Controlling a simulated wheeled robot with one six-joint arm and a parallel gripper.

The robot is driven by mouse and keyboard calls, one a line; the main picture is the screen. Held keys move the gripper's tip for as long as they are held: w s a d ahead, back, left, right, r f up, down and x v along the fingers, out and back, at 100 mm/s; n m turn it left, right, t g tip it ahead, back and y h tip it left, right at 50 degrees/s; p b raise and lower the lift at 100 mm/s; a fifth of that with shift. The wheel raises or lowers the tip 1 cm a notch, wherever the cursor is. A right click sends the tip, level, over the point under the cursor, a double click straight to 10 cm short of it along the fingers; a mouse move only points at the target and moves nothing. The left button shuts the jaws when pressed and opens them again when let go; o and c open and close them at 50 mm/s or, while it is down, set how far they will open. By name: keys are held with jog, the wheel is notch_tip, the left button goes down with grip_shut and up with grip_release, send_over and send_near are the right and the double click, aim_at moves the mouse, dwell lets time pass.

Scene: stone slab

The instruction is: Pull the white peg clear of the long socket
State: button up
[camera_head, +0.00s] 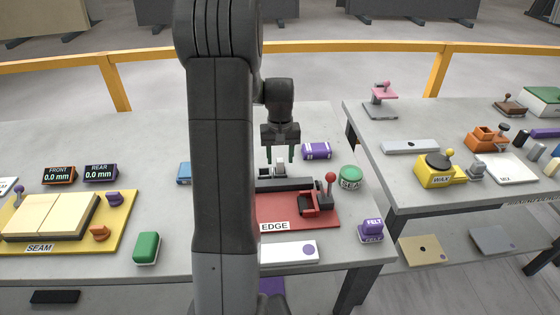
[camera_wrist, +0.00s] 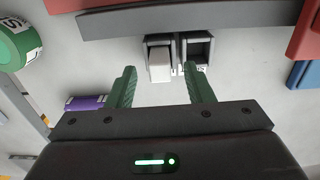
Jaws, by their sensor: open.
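My gripper (camera_head: 279,157) hangs over the back of the grey table, fingers pointing down. In the wrist view, its green fingers (camera_wrist: 161,72) are open and apart. The white peg (camera_wrist: 160,69) sits in the left of two dark square sockets (camera_wrist: 160,40) and appears in the gap between the fingertips, with no finger visibly touching it. The right socket (camera_wrist: 197,50) looks empty, near the right fingertip. How deep the peg sits is hidden. In the head view, the small pale sockets (camera_head: 280,168) are partly covered by my gripper and arm.
A purple block (camera_head: 316,151) and green round tin (camera_head: 350,178) stand to the right. A blue block (camera_head: 184,173) is left of my arm.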

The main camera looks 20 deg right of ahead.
aim_at(280, 160)
jog(key=shift+f, duration=1.4)
jog(key=shift+c, duration=0.2)
grip_shut()
jog(key=shift+r, duration=0.1)
jog(key=shift+r, duration=0.1)
jog(key=shift+r+p, duration=1.55)
jog(key=shift+r, duration=0.4)
jog(key=shift+r+p, duration=2.05)
jog(key=shift+r, duration=0.95)
